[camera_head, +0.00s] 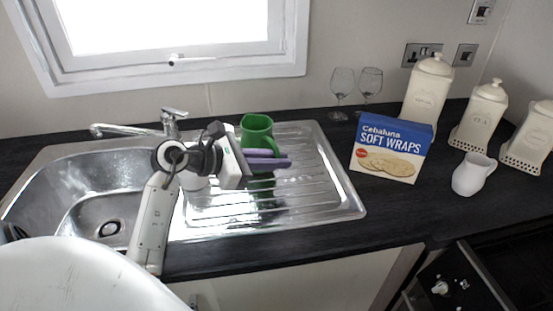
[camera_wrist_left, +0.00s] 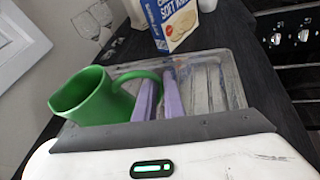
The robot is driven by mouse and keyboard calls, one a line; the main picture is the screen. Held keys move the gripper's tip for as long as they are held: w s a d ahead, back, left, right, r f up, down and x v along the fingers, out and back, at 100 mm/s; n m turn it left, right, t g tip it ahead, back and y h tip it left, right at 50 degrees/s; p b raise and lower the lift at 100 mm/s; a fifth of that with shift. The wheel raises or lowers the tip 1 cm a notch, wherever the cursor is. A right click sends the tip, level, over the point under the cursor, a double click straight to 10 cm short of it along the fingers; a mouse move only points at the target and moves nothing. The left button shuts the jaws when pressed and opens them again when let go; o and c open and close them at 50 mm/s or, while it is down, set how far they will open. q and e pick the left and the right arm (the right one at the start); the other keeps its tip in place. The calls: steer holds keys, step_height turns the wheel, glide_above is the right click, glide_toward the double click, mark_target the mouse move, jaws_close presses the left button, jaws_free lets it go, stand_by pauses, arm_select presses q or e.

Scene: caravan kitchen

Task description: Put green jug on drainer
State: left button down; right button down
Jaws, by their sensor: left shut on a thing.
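The green jug (camera_head: 257,128) is over the ridged steel drainer (camera_head: 325,185), at its back left part in the head view. It also shows in the left wrist view (camera_wrist_left: 97,100), with its handle towards the purple fingers. My left gripper (camera_head: 284,159) is shut on the jug's handle, its purple fingers on either side of it. In the left wrist view the fingers (camera_wrist_left: 160,97) are close together at the handle. The jug looks roughly upright in the head view. Whether its base touches the drainer is hidden. My right gripper is not in view.
The sink bowl (camera_head: 85,190) and tap (camera_head: 170,120) lie left of the drainer. A Soft Wraps box (camera_head: 390,150), white jug (camera_head: 473,174), two wine glasses (camera_head: 342,88) and cream canisters (camera_head: 427,90) stand to the right. The drainer's right part is clear.

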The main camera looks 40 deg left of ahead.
arm_select(q)
steer(key=c, duration=2.3)
jaws_free()
steer(key=shift+f, duration=0.15)
steer(key=o, duration=0.5)
steer(key=shift+c, duration=0.2)
steer(key=shift+r, duration=0.2)
steer(key=b+v, duration=0.2)
steer(key=v, duration=1)
steer(key=shift+b, duration=0.3)
